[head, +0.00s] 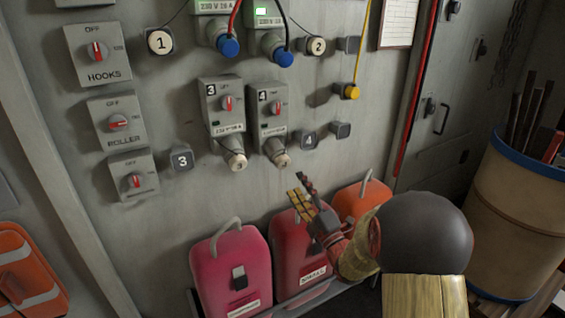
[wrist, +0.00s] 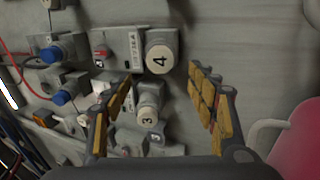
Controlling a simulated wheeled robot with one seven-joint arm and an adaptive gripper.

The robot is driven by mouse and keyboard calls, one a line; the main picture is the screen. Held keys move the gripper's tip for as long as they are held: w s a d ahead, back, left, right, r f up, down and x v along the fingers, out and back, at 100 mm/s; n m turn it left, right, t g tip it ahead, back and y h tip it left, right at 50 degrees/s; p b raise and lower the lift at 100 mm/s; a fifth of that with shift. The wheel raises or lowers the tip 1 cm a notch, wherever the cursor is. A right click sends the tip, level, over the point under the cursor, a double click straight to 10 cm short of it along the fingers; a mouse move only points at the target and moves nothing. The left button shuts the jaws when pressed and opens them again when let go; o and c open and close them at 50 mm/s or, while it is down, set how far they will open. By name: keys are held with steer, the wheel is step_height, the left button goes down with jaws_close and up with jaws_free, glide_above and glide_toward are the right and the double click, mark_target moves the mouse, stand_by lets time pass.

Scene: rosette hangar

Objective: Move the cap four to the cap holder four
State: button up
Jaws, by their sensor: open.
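Cap four (head: 280,158) is a round pale cap on the lower end of socket box four (head: 270,105). In the wrist view cap four (wrist: 162,59) shows its face with a black 4. Cap holder four (head: 308,140) is a small dark grey block marked 4 on the wall, right of the cap; nothing covers its face. I cannot make it out in the wrist view. My gripper (head: 304,190) is open and empty, below and right of cap four. In the wrist view cap four lies ahead of the gap between the fingertips (wrist: 160,75), not touching them.
Cap three (head: 235,160) sits close left of cap four. Holder three (head: 181,158) is further left. Another grey block (head: 340,130) is right of holder four. A yellow plug (head: 351,91) hangs on a cord above. Red canisters (head: 230,270) stand below, near my gripper.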

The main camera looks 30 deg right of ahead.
mark_target(284, 165)
steer(key=p+x, duration=0.2)
steer(key=x, duration=0.4)
steer(key=shift+w+f, duration=0.1)
steer(key=shift+w, duration=0.1)
steer(key=shift+b+x, duration=0.65)
steer(key=shift+x, duration=0.7)
steer(key=shift+b, duration=0.8)
steer(key=shift+c, duration=0.8)
jaws_close()
steer(key=shift+s, duration=0.15)
